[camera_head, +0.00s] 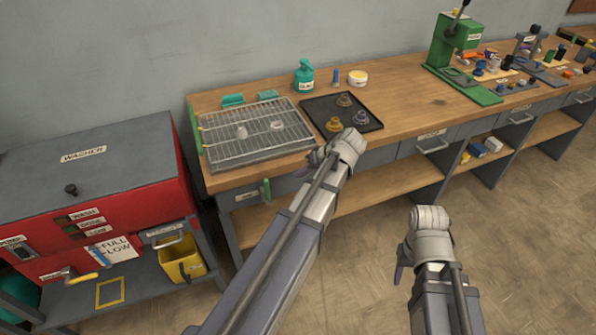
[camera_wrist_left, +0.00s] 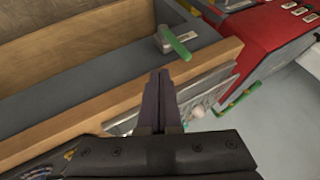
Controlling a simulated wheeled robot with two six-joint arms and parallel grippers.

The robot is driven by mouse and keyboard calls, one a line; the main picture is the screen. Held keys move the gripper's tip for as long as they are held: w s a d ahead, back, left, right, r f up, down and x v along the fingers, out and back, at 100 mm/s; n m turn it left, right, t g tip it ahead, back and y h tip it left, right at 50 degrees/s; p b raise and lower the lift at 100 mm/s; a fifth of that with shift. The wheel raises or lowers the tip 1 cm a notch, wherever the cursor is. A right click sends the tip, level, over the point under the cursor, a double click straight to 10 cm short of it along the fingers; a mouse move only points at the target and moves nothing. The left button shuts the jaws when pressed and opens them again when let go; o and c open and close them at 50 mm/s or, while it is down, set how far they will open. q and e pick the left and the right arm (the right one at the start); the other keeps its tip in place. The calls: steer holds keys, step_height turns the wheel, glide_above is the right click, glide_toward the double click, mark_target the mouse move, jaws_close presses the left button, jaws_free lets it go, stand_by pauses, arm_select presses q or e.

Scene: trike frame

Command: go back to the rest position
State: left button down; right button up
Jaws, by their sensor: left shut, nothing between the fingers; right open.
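My left gripper (camera_head: 308,168) is over the front edge of the workbench, just right of the wire rack and in front of the black tray. In the left wrist view its two dark fingers (camera_wrist_left: 160,98) are together with nothing between them. My right gripper (camera_head: 401,274) is lower and further right, over the floor in front of the bench. It is open, and no object shows at it; its fingers are partly hidden by the wrist.
The wooden workbench (camera_head: 400,105) holds a wire rack (camera_head: 270,146), a black tray (camera_head: 372,122) with several small parts and a green press (camera_head: 452,45). A red washer (camera_head: 95,200) and yellow bin (camera_head: 183,262) stand left. The floor (camera_head: 520,240) at right is clear.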

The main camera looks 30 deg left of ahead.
stand_by(0.3)
arm_select(q)
steer(key=s+d+f+m+h, duration=0.2)
steer(key=s+d+m, duration=0.4)
steer(key=d, duration=0.7)
steer(key=s+d+f+m+h, duration=0.2)
steer(key=s+d+m+h, duration=0.2)
steer(key=s+d, duration=0.6)
steer(key=d+m, duration=0.2)
steer(key=shift+d+m, duration=0.35)
steer(key=shift+m, duration=0.05)
